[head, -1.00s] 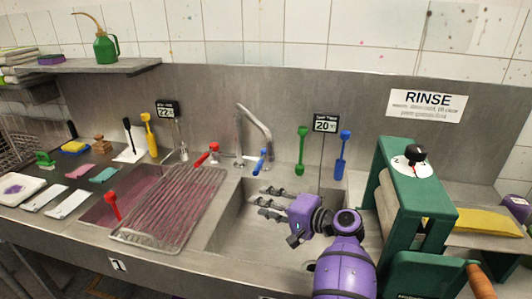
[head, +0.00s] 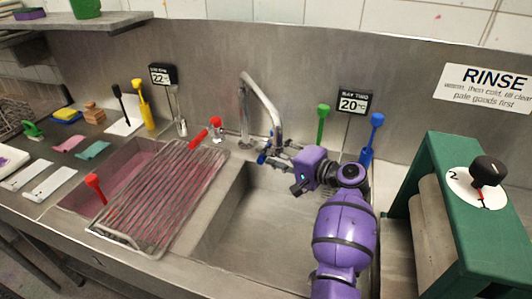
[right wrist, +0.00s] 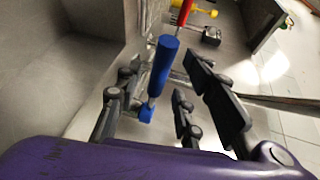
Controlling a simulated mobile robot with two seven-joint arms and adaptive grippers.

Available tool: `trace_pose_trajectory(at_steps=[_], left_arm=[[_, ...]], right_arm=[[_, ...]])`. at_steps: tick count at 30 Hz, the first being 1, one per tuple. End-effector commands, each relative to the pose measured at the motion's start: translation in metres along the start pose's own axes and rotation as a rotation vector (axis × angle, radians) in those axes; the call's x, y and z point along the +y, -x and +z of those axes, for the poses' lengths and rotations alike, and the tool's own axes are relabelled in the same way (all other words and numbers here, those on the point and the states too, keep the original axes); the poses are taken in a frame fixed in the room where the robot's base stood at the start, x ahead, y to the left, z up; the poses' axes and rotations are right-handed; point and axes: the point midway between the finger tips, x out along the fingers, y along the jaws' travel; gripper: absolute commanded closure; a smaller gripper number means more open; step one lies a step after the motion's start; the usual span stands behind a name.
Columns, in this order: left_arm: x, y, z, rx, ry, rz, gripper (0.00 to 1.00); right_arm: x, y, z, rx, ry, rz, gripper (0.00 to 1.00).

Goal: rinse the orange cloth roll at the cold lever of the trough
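The blue cold lever (head: 263,158) is at the tap of the steel trough (head: 270,225); most of it is hidden behind my right gripper (head: 274,150) in the head view. In the right wrist view the blue lever (right wrist: 163,68) stands between the fingers of my right gripper (right wrist: 158,85). The fingers are apart, with gaps on both sides of it, and hold nothing. The red lever (head: 198,138) is left of the spout (head: 262,95); it also shows in the right wrist view (right wrist: 183,12). I see no orange cloth roll. My left gripper is out of view.
A wire rack (head: 165,200) lies over the pink-stained basin to the left. A green wringer (head: 450,205) with a dial stands at the right. Green (head: 322,125) and blue (head: 371,138) brushes or scoops stand along the back wall. The trough looks empty where visible.

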Motion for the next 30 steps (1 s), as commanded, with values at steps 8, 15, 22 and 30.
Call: trace_pose_trajectory(at_steps=[8,15,22,30], left_arm=[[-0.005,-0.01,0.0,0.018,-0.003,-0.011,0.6],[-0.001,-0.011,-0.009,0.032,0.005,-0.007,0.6],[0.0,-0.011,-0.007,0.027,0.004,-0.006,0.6],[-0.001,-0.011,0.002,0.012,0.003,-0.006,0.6]], right_arm=[[0.003,-0.028,0.0,0.0,-0.003,0.002,0.64],[-0.001,-0.03,-0.001,0.001,0.0,-0.001,0.64],[-0.001,-0.029,0.0,0.001,0.0,-0.001,0.89],[-0.001,-0.029,0.0,0.001,0.0,-0.001,1.0]])
